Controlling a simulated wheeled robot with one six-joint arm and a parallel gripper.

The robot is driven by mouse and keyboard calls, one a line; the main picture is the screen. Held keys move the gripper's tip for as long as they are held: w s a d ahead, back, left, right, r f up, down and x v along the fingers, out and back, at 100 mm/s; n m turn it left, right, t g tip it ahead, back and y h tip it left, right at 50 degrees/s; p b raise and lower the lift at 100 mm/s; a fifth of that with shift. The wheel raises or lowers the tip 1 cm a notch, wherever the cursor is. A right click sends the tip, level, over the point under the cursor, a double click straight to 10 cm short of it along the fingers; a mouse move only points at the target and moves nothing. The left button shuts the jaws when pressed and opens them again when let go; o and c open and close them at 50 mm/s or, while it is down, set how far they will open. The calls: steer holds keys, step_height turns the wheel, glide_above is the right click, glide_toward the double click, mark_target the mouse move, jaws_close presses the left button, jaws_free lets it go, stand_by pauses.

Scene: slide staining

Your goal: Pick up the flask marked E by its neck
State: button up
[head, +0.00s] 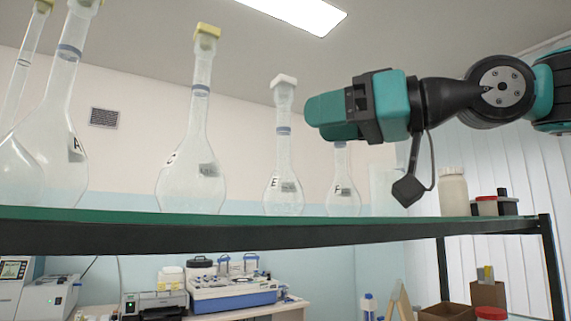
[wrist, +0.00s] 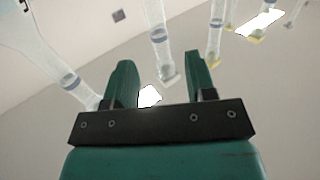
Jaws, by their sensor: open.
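The flask marked E (head: 284,185) stands upright on the green shelf (head: 240,216), clear with a long neck, a blue ring and a white cap. My gripper (head: 325,117) is open, level with its upper neck, just to its right in the head view, apart from it. The wrist view looks inverted. There, a white-capped neck (wrist: 158,42), seemingly E's, hangs toward the gap between the open fingers (wrist: 161,80). Nothing is between the fingers' pads that I can tell is held.
Flask F (head: 343,190) stands right of E, its top hidden behind my gripper. A yellow-capped flask (head: 192,170) stands left of E, with flask A (head: 62,125) farther left. A white bottle (head: 453,190) stands on the right of the shelf.

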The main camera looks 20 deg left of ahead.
mark_target(278, 165)
steer(key=a+p, duration=0.1)
steer(key=a, duration=0.1)
steer(key=a+p, duration=0.1)
steer(key=a, duration=0.2)
steer(key=a+p, duration=0.2)
steer(key=shift+w+a+r, duration=0.15)
steer(key=shift+w, duration=0.2)
steer(key=shift+w+a+f, duration=0.1)
steer(key=shift+a+f, duration=0.1)
steer(key=shift+a, duration=0.3)
steer(key=c, duration=0.8)
